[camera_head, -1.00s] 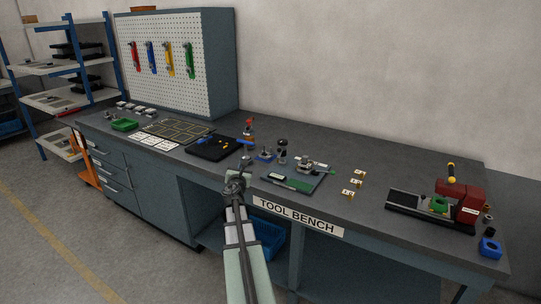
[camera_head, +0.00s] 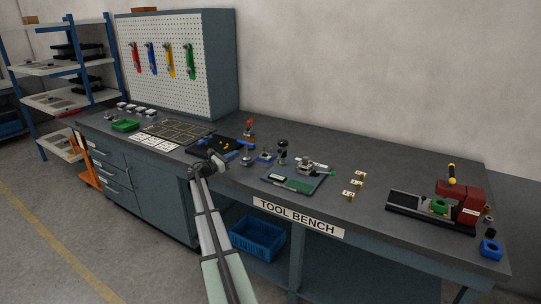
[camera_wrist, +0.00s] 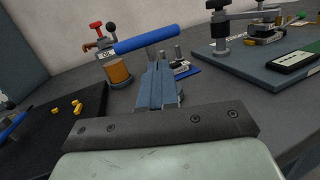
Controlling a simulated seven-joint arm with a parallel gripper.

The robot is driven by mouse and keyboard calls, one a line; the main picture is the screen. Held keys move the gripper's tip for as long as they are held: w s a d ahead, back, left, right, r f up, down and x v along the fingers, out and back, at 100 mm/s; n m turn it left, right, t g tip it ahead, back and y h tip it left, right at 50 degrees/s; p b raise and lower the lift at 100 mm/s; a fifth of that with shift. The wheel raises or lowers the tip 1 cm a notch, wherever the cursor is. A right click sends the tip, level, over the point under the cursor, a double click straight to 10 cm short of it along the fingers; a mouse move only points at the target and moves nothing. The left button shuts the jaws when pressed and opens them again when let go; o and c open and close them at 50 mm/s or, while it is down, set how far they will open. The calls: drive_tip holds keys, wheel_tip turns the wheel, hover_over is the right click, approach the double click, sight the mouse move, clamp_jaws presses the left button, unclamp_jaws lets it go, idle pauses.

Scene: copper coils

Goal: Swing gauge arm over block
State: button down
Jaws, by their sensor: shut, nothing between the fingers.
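The gauge stand is on a blue-grey plate (camera_wrist: 250,68), at the right in the wrist view; the plate is mid-bench in the head view (camera_head: 273,180). Its black post (camera_wrist: 220,30) carries a silver arm (camera_wrist: 246,15) reaching right. A small metal block assembly (camera_wrist: 268,32) sits near that arm; I cannot tell whether the arm is over it. My gripper (camera_wrist: 160,75) is shut and empty, left of the plate and apart from it. In the head view my gripper (camera_head: 218,163) is near the bench's front edge.
A blue bar (camera_wrist: 147,39) shows beyond my fingers, near a copper-coloured cylinder (camera_wrist: 117,71) and a red-knobbed stand (camera_wrist: 97,30). A black tray (camera_wrist: 60,125) with yellow pieces lies left. Brass pieces (camera_head: 353,184) and a red fixture (camera_head: 461,200) stand farther right.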

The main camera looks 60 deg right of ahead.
drive_tip(key=s+a+m+g+y, duration=0.1)
drive_tip(key=s+g, duration=0.1)
drive_tip(key=g, duration=0.1)
drive_tip(key=s+a+m+g+y, duration=0.2)
drive_tip(key=s+g, duration=0.1)
drive_tip(key=s+a+r+m+g+y, duration=0.1)
drive_tip(key=s+a+m+g+y, duration=0.1)
drive_tip(key=shift+s+g, duration=0.3)
drive_tip(key=shift+g, duration=0.1)
drive_tip(key=x, duration=1.4)
drive_tip(key=shift+s, duration=0.1)
drive_tip(key=s+d+n+t+h, duration=0.4)
drive_tip(key=s+n+t, duration=0.5)
drive_tip(key=t, duration=0.5)
drive_tip(key=shift+d+h, duration=0.4)
drive_tip(key=shift+h, duration=0.9)
drive_tip(key=shift+d, duration=0.1)
drive_tip(key=shift+s, duration=0.1)
